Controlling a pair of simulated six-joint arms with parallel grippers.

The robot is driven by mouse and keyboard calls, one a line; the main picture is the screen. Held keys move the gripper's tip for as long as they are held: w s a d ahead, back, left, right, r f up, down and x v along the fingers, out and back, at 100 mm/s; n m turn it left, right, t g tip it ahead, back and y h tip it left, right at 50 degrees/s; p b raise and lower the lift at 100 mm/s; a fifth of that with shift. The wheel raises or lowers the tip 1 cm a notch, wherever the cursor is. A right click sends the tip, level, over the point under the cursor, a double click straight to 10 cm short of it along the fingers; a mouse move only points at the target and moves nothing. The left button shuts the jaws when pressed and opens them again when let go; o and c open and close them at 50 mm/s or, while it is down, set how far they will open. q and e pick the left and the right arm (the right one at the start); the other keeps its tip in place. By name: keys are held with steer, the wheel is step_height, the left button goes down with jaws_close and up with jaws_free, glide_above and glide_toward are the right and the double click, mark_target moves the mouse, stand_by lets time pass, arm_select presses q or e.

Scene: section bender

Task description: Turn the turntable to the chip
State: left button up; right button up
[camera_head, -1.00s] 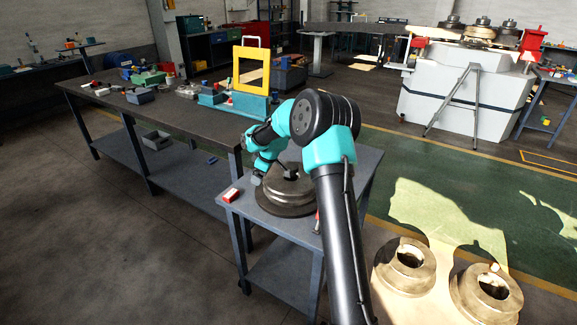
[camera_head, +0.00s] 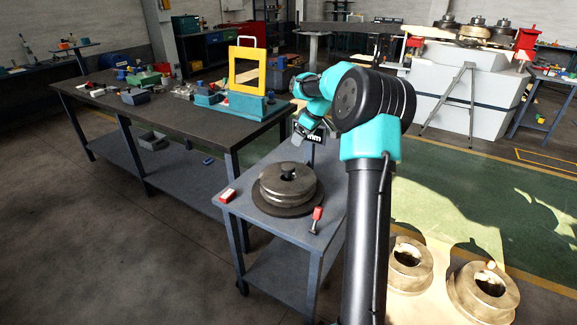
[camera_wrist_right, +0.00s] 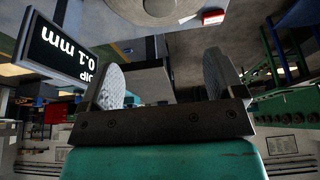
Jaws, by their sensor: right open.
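The turntable (camera_head: 262,204) is a dark round disc on the small grey cart, with a stepped grey metal roll (camera_head: 289,188) on it. A dark notched piece shows at the roll's bore. I cannot make out a chip on the roll's rim. My right gripper (camera_wrist_right: 162,82) is open and empty, with a gap between its two ribbed pads. It is held up behind the roll and apart from it. The right wrist view shows part of a round metal piece at its top edge, beyond the fingers. My left gripper is not in view.
A small display (camera_wrist_right: 68,52) reading 0.1 mm stands close beside the right gripper. A red-and-white block (camera_head: 227,195) lies at the cart's left edge, and a red-topped piece (camera_head: 317,215) is right of the turntable. Two rolls (camera_head: 483,290) stand on the floor at right.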

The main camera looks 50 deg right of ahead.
mark_target(288, 166)
steer(key=x, duration=1.6)
steer(key=shift+w+a+f, duration=0.15)
steer(key=c, duration=1.3)
